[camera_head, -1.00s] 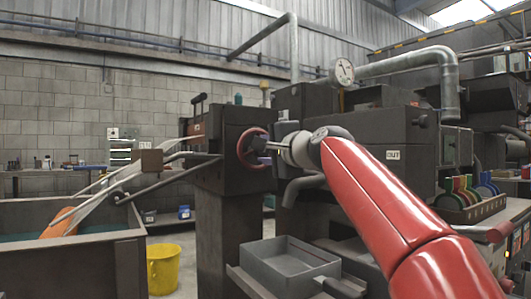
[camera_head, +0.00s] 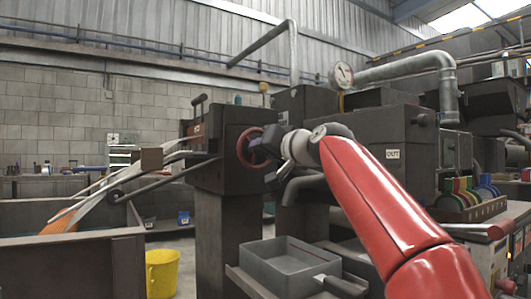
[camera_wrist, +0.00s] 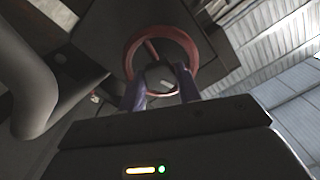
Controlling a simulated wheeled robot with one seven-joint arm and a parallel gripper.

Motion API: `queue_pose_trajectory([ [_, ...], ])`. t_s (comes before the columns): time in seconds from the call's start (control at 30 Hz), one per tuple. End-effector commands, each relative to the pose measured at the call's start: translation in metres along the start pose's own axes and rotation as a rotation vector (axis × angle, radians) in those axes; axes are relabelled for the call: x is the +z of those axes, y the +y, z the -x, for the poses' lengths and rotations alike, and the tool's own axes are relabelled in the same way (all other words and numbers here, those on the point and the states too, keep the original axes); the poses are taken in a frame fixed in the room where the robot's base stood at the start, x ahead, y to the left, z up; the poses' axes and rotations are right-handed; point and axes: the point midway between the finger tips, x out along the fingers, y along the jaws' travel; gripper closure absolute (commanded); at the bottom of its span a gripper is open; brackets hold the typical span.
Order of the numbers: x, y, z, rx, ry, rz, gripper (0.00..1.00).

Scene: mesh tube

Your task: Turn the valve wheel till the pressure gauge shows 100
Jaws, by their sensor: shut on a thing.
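The red valve wheel (camera_head: 250,147) is on the side of a dark machine block, left of my gripper (camera_head: 264,147). In the wrist view the wheel (camera_wrist: 133,52) shows as a red ring with a spoke and a hub. My gripper (camera_wrist: 160,88) reaches into the ring from below, its two fingers on either side of the hub area, shut on the wheel. Exactly where the pads touch is hard to see. The round white pressure gauge (camera_head: 344,75) stands on top of the machine at the right. Its dark needle shows, but the numbers are too small to read.
A grey metal tray (camera_head: 262,275) sits below the wheel. A yellow bucket (camera_head: 162,272) stands on the floor at the left, near a dark trough (camera_head: 90,262). A thick grey pipe (camera_head: 400,65) runs behind the gauge. A curved pipe (camera_wrist: 35,85) is close at the left in the wrist view.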

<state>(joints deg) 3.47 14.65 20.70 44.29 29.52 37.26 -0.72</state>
Motion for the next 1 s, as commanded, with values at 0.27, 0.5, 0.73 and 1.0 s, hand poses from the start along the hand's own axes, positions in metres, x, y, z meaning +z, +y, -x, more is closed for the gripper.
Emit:
queue_pose_trajectory([
  [0.27, 0.0028, 0.0023, -0.0008, 0.001, -0.006, 0.262, 0.89],
  [0.5, 0.0026, 0.0028, -0.001, 0.0, -0.006, 0.488, 0.89],
  [0.73, 0.0024, 0.003, -0.0009, -0.001, -0.007, 0.697, 0.89],
  [1.0, 0.0023, 0.0037, -0.0013, -0.001, -0.008, 0.889, 0.89],
])
